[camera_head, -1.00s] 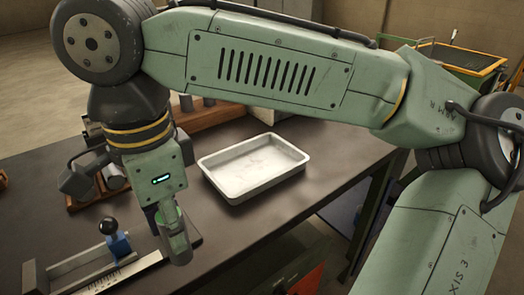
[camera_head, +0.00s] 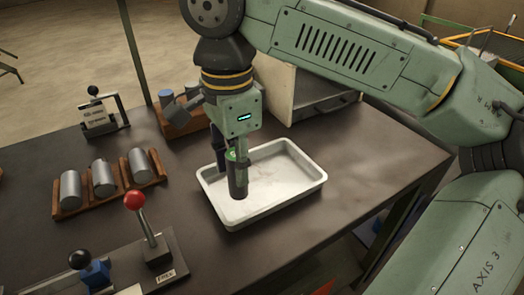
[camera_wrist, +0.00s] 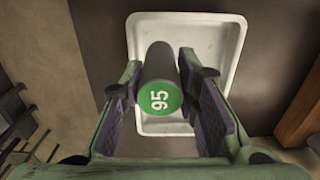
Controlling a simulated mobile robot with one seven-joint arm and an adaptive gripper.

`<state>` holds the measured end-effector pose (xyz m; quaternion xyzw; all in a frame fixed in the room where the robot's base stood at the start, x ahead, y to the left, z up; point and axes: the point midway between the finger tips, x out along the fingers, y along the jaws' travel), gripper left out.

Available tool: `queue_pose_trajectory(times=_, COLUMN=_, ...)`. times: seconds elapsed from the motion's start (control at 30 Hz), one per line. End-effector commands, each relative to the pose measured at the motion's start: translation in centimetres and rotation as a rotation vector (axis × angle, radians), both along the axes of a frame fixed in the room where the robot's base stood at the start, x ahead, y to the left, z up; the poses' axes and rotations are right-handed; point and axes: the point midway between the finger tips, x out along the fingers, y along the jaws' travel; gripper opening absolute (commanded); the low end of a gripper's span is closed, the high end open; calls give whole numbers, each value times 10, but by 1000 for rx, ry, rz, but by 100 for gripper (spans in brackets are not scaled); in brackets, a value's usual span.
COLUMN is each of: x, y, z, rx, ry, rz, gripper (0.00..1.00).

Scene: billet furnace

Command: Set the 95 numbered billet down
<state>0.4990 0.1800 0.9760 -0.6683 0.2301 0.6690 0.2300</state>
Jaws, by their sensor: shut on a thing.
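The 95 numbered billet is a dark cylinder (camera_head: 239,182) with a green top end. In the wrist view its green face reads "95" (camera_wrist: 160,97). My gripper (camera_head: 233,172) is shut on it and holds it roughly upright, its fingers on either side. The billet is over the white tray (camera_head: 287,178), left of its middle in the head view. The tray (camera_wrist: 220,40) also lies behind the billet in the wrist view. I cannot tell whether the billet's lower end touches the tray floor. No other billet shows in the tray.
A wooden rack (camera_head: 112,200) with three grey cylinders lies left of the tray. A red-knobbed lever (camera_head: 136,202) and a black-knobbed blue piece (camera_head: 88,268) stand in front. A cream box (camera_head: 315,95) is behind. The dark table (camera_head: 370,170) is bare right of the tray.

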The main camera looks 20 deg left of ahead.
Motion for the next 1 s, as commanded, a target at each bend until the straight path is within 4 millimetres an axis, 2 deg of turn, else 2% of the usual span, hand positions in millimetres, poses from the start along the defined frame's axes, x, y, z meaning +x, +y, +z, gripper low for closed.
queue_pose_trajectory(times=0.2, x=50, y=-10, z=-1, rx=3, ry=2, rz=-4, gripper=0)
queue_pose_trajectory(times=0.33, x=69, y=-13, z=-4, rx=1, ry=0, rz=-2, gripper=0)
queue_pose_trajectory(times=0.57, x=77, y=-15, z=-11, rx=-1, ry=-1, rz=1, gripper=0)
queue_pose_trajectory(times=0.8, x=76, y=-15, z=-39, rx=-1, ry=-1, rz=0, gripper=0)
queue_pose_trajectory(times=1.0, x=76, y=-15, z=-42, rx=1, ry=-2, rz=0, gripper=0)
